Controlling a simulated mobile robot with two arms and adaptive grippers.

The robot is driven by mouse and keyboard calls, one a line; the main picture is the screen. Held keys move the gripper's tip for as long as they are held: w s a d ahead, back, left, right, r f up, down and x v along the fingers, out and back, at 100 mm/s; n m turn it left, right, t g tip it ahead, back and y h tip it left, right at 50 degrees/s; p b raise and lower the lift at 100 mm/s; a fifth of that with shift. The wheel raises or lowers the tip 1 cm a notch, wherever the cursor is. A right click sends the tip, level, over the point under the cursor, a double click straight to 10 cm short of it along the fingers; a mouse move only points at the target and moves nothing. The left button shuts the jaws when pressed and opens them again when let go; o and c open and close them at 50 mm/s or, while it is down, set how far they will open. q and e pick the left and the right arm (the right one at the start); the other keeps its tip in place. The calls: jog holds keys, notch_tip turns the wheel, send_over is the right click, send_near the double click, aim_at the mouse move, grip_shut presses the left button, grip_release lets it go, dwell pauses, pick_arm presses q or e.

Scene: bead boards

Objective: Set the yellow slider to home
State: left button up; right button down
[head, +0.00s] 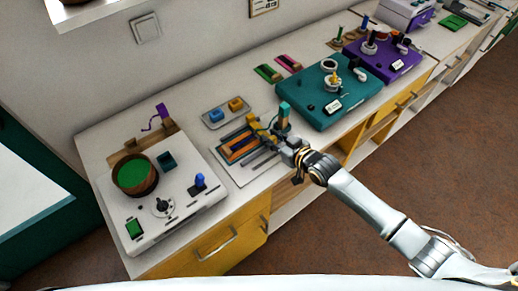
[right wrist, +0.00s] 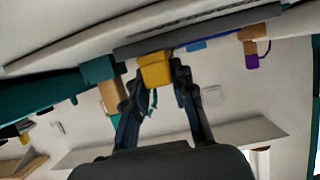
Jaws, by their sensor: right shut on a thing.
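The slider board (head: 222,170) is a pale panel on the counter, with dark slots and orange and blue strips. The yellow slider (head: 252,119) is at the far right end of the board, partly hidden by my right gripper (head: 267,132). In the right wrist view the yellow slider (right wrist: 155,70) sits between the fingertips of my right gripper (right wrist: 155,78), which is shut on it. I cannot make out a home mark. My left gripper is not in view.
A teal block on a wooden piece (head: 284,112) stands close to the right of my gripper. A grey tray (head: 226,121) with blue and yellow blocks lies behind. A white box (head: 190,207) with a green-topped bowl is at left, a teal box (head: 318,112) at right.

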jog(key=shift+w+d+f, duration=0.1)
jog(key=shift+w+d, duration=0.25)
jog(key=shift+d, duration=0.2)
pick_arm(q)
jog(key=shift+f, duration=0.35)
pick_arm(e)
jog(key=shift+w, duration=0.1)
jog(key=c, duration=1.1)
grip_release()
jog(key=shift+d, duration=0.1)
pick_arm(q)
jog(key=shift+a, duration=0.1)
